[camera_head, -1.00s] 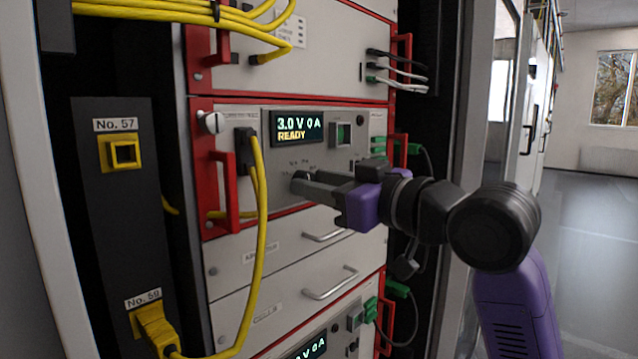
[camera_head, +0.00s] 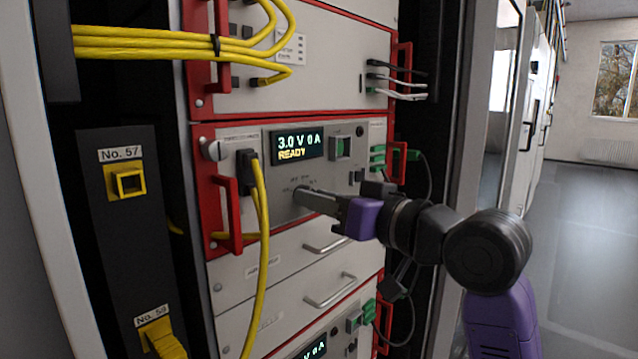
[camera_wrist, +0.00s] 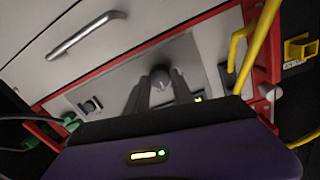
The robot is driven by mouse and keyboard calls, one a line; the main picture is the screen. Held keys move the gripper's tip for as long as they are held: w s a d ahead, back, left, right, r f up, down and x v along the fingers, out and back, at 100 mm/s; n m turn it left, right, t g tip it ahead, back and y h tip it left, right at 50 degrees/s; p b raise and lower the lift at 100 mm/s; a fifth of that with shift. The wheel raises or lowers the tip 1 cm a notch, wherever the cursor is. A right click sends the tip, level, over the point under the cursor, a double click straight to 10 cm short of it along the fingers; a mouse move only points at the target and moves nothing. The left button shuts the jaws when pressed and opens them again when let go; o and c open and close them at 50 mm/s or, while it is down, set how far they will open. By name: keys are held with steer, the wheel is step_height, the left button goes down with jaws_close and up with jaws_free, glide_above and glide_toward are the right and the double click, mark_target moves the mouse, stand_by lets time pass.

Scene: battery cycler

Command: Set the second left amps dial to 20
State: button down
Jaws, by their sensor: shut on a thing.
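The cycler panel (camera_head: 285,212) has a display (camera_head: 297,146) that reads "3.0 V 0 A" and "READY". My gripper (camera_head: 302,194) reaches in from the right, with its fingertips at the lower left of the panel, below the display. In the wrist view, a round grey dial (camera_wrist: 160,76) sits between the two fingertips, and my gripper is shut on it. In the head view the fingers hide most of the dial, and its scale marks are too small to read.
A yellow cable (camera_head: 260,230) hangs left of my gripper, near a red handle (camera_head: 226,215). A green switch (camera_head: 340,147) is right of the display. Drawer handles (camera_head: 326,246) are below. Green plugs with dark cables (camera_head: 402,155) are at the right.

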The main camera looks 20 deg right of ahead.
steer(key=shift+m+p, duration=1.7)
steer(key=shift+p, duration=0.05)
steer(key=c, duration=1.1)
jaws_free()
steer(key=b+v, duration=0.1)
steer(key=v, duration=0.6)
steer(key=shift+s+d, duration=0.25)
steer(key=shift+s, duration=0.1)
